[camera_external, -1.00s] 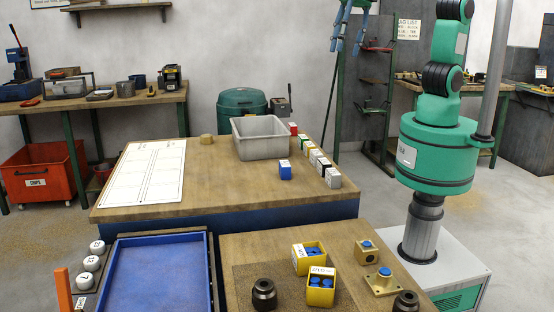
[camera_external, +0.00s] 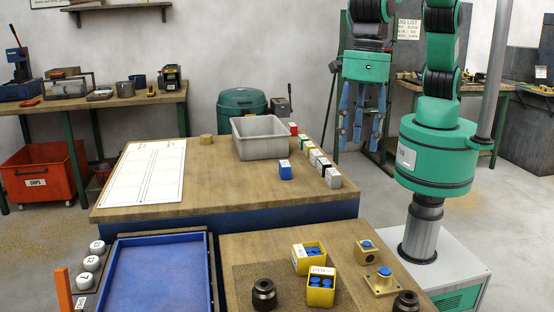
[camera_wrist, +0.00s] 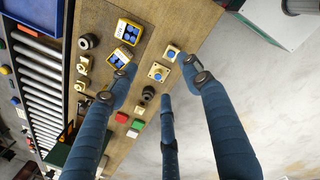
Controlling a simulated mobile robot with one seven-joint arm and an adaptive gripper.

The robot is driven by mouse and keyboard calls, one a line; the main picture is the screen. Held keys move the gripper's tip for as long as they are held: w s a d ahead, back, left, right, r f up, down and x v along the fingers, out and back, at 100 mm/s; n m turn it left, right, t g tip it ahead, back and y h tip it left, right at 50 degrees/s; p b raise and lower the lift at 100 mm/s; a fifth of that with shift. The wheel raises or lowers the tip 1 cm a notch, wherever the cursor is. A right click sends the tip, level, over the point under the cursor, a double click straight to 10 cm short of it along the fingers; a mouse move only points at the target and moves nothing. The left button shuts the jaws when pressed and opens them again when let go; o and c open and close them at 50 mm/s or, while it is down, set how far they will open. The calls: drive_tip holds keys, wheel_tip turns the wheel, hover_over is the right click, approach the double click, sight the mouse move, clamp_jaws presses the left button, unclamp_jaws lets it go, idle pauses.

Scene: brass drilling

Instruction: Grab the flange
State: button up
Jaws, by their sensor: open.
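The flange (camera_external: 383,282) is a square brass plate with a raised hub and a blue centre. It lies on the right side of the near wooden bench. In the wrist view the flange (camera_wrist: 159,72) shows between my spread fingers, well beyond them. My gripper (camera_external: 359,144) has three blue fingers pointing down, open and empty. It hangs high above and behind the bench, apart from the flange. A brass block with a blue top (camera_external: 367,252) sits just behind the flange.
Two yellow boxes with blue parts (camera_external: 320,290) stand left of the flange. Dark round parts (camera_external: 264,294) and (camera_external: 405,302) stand near the front edge. A blue tray (camera_external: 160,275) is at left. A grey bin (camera_external: 259,138) stands on the far table.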

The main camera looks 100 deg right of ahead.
drive_tip(key=s+a+f+n, duration=0.3)
drive_tip(key=a+f+n, duration=0.4)
drive_tip(key=a+f, duration=0.6)
drive_tip(key=shift+s+a+f+g+h, duration=0.3)
drive_tip(key=shift+s+a+f+g, duration=0.1)
drive_tip(key=shift+a, duration=0.1)
drive_tip(key=b, duration=0.2)
hover_over(386, 272)
drive_tip(key=shift+s+d+f, duration=0.1)
drive_tip(key=shift+f, duration=4.15)
drive_tip(key=shift+f+b, duration=0.6)
drive_tip(key=shift+f, duration=2.05)
drive_tip(key=shift+c, duration=0.3)
drive_tip(key=shift+r, duration=0.1)
clamp_jaws()
